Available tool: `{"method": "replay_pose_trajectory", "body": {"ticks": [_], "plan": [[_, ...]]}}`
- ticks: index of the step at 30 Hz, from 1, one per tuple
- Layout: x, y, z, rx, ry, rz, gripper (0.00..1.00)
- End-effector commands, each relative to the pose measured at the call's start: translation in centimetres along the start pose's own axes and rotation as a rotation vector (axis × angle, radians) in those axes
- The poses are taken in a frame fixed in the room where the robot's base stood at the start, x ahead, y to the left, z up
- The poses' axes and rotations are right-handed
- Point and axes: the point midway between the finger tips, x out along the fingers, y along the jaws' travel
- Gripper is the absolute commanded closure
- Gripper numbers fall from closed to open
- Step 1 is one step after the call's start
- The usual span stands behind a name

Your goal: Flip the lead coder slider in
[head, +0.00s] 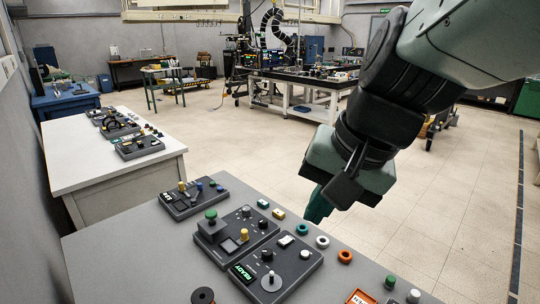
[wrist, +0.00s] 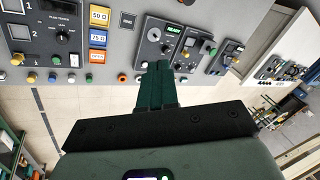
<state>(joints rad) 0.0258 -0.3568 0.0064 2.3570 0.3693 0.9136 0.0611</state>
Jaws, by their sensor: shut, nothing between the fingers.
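No label reading lead coder is legible, so I cannot tell which control is its slider. In the head view, a dark panel has a green display reading READY (head: 245,272) and several knobs. Behind it, another dark panel carries a green-topped knob (head: 211,215) and a small yellow knob (head: 244,235). A third dark panel with a display (head: 167,196) has yellow and blue knobs (head: 199,186). My gripper (head: 318,207) is shut and empty, right of these panels and apart from them. In the wrist view, my gripper's green fingers (wrist: 157,68) are together, partly covering the READY panel's near edge.
The grey table (head: 130,250) also bears several coloured rings, such as a teal one (head: 302,229) and an orange one (head: 345,256). A spool (head: 202,296) stands at the front. A white table (head: 80,165) with more panels stands at left. The floor right of the grey table is clear.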

Motion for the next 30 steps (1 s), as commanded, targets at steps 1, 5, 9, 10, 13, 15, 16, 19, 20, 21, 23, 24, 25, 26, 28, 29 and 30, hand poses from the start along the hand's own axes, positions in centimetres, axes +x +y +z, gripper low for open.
{"method": "replay_pose_trajectory", "body": {"ticks": [1,5,9,10,13,15,16,19,20,21,23,24,25,26,28,29,30], "plan": [[1.2,-0.5,-0.9,0.068,-0.044,-0.029,1.00],[4.0,-2.0,-3.2,0.240,-0.135,-0.111,1.00],[7.4,-3.2,-5.8,0.436,-0.225,-0.193,1.00],[8.1,-3.3,-6.4,0.480,-0.244,-0.209,1.00],[10.8,-3.7,-8.4,0.627,-0.301,-0.263,1.00],[12.8,-3.8,-9.8,0.733,-0.338,-0.298,1.00],[13.7,-3.8,-10.4,0.780,-0.353,-0.313,1.00],[16.9,-3.5,-12.3,0.935,-0.402,-0.360,1.00],[17.8,-3.3,-12.9,0.982,-0.415,-0.374,1.00],[19.2,-3.0,-13.6,1.048,-0.432,-0.391,1.00],[21.2,-2.5,-14.6,1.144,-0.455,-0.417,1.00],[22.6,-2.1,-15.2,1.209,-0.470,-0.433,1.00],[23.7,-1.7,-15.7,1.259,-0.480,-0.445,1.00],[24.8,-1.3,-16.1,1.308,-0.489,-0.456,1.00],[27.2,-0.3,-16.9,1.416,-0.507,-0.482,1.00],[28.2,0.1,-17.2,1.460,-0.514,-0.491,1.00],[29.5,0.7,-17.6,1.516,-0.521,-0.503,1.00]]}}
